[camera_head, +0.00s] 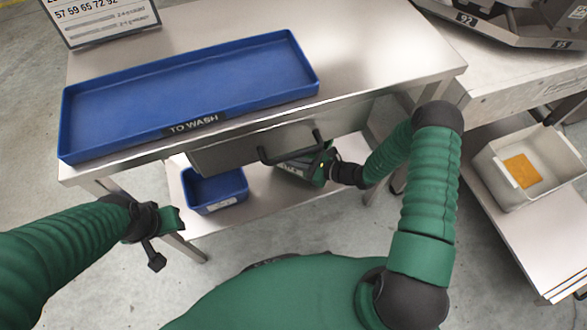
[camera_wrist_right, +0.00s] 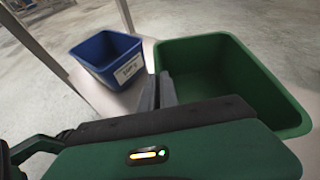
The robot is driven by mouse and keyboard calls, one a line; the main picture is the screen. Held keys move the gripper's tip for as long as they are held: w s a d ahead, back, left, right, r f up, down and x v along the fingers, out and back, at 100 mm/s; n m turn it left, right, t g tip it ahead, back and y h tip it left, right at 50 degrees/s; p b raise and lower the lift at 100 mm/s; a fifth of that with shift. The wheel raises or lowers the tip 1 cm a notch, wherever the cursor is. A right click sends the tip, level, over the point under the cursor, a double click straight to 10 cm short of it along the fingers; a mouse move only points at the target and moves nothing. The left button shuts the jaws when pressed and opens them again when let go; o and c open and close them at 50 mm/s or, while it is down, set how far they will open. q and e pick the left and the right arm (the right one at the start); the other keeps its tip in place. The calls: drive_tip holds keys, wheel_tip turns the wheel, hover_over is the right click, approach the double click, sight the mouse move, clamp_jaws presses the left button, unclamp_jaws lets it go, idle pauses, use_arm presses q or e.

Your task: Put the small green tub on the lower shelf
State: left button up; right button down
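The small green tub (camera_head: 305,168) is under the table's drawer, partly hidden by the drawer and its handle. In the right wrist view the tub (camera_wrist_right: 228,70) looks empty. My right gripper (camera_head: 326,163) is at the tub's side. In the wrist view its fingers (camera_wrist_right: 158,92) are close together on either side of the tub's near-left wall, shut on it. The lower shelf (camera_head: 258,190) is just beneath the tub; I cannot tell whether they touch. My left gripper (camera_head: 162,243) is empty, left of the table's front; its finger gap is unclear.
A blue tub (camera_head: 215,190) stands on the lower shelf left of the green one and also shows in the wrist view (camera_wrist_right: 105,55). A drawer handle (camera_head: 290,150) juts out above. A blue "TO WASH" tray (camera_head: 190,85) lies on top. A pale bin (camera_head: 525,165) stands right.

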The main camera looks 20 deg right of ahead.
sight(294, 170)
drive_tip(key=f, duration=0.1)
drive_tip(key=f+b, duration=0.2)
drive_tip(key=f, duration=0.1)
drive_tip(key=shift+d, duration=0.3)
drive_tip(key=shift+r, duration=0.1)
drive_tip(key=shift+a+r, duration=0.1)
drive_tip(key=shift+a, duration=0.1)
drive_tip(key=c, duration=2)
unclamp_jaws()
drive_tip(key=o, duration=0.4)
drive_tip(key=shift+d, duration=0.1)
